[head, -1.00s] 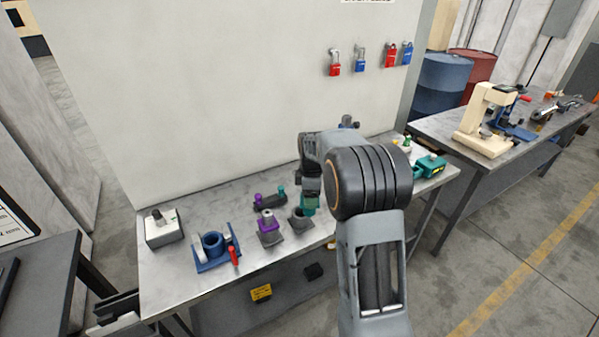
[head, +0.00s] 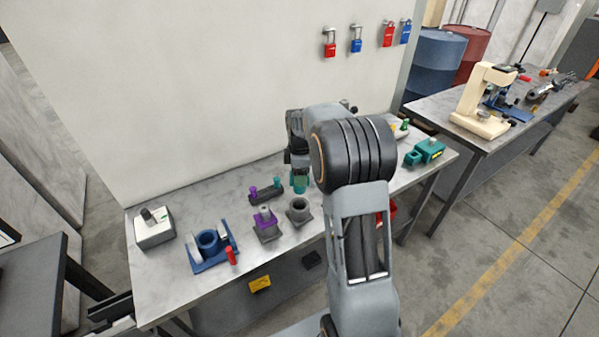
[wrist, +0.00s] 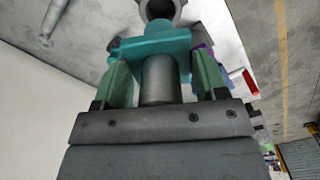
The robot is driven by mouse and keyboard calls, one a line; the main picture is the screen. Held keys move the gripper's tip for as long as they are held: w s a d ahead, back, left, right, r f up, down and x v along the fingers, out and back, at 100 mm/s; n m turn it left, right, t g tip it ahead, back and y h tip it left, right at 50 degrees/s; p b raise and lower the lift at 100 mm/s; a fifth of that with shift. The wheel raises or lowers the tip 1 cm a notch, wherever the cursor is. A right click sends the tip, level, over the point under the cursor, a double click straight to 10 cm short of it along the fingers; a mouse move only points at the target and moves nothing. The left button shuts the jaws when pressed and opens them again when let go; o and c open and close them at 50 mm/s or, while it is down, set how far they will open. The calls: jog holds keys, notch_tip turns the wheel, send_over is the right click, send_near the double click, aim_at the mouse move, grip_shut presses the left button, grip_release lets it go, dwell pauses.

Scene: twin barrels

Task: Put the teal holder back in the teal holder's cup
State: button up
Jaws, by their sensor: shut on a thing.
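My gripper (head: 299,176) is shut on the teal holder (head: 300,186), which hangs below it above the bench. In the wrist view, the green finger pads of my gripper (wrist: 160,75) stand on both sides of the teal holder (wrist: 150,45), with a grey cylinder between them. A grey cup (head: 298,210) with an open, empty-looking mouth stands on the bench just in front of the held holder. A grey cup rim (wrist: 158,8) also shows beyond the holder in the wrist view. The holder appears apart from the cup.
A purple holder (head: 264,217) sits in a cup on the left. A dark rack (head: 265,195) with purple and teal pegs lies behind. A teal device (head: 430,150) is at right.

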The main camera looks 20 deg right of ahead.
jog(key=shift+f+b, duration=1.95)
jog(key=shift+f, duration=0.9)
jog(key=shift+f+b, duration=2)
jog(key=shift+f, duration=1.05)
jog(key=o, duration=1.1)
jog(key=shift+o, duration=0.2)
notch_tip(320, 180, up, 14)
jog(key=shift+f, duration=0.1)
